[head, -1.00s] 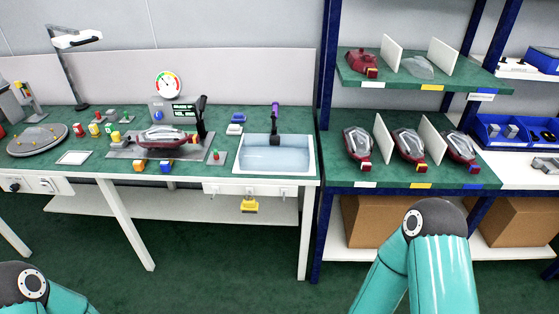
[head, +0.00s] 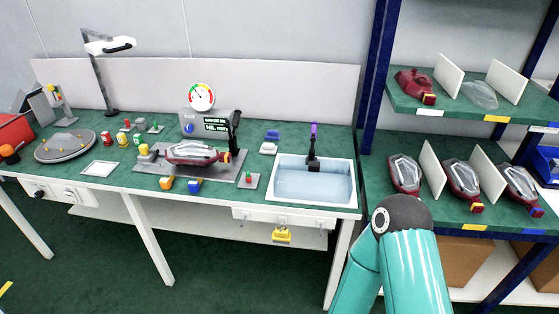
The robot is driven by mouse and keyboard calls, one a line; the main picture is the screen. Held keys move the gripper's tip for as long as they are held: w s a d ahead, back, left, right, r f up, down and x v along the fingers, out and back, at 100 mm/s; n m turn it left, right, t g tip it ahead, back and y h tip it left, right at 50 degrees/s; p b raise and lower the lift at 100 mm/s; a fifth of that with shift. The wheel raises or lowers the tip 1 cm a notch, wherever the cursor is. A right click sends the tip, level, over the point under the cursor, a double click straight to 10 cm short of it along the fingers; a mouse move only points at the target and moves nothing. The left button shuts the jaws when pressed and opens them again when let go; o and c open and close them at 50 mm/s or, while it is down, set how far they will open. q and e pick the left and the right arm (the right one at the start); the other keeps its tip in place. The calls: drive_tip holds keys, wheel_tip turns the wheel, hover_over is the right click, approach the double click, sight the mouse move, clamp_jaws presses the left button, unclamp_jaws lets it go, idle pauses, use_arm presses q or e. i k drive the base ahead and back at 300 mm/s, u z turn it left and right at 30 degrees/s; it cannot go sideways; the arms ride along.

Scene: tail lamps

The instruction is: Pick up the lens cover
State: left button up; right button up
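A clear, pale lens cover (head: 479,95) lies on the upper green shelf at the right, between two upright white dividers. A dark red lamp housing (head: 414,84) sits to its left, beyond one divider. Three red lamps with clear lenses stand on the lower shelf, one of them at the left (head: 404,173). Another lamp with a clear lens (head: 190,153) rests on a grey fixture on the bench. My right arm's teal links show at the lower right, in front of the shelf unit. Neither gripper is in view.
The green workbench (head: 95,188) carries a round grey turntable (head: 65,146), a gauge (head: 201,96), small coloured parts and a water-filled sink (head: 312,182). A blue shelf post (head: 378,75) stands between bench and shelves. The green floor in front is open.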

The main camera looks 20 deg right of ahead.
sight(316, 179)
drive_tip(key=u, duration=0.05)
drive_tip(key=i, duration=1)
drive_tip(key=z, duration=0.5)
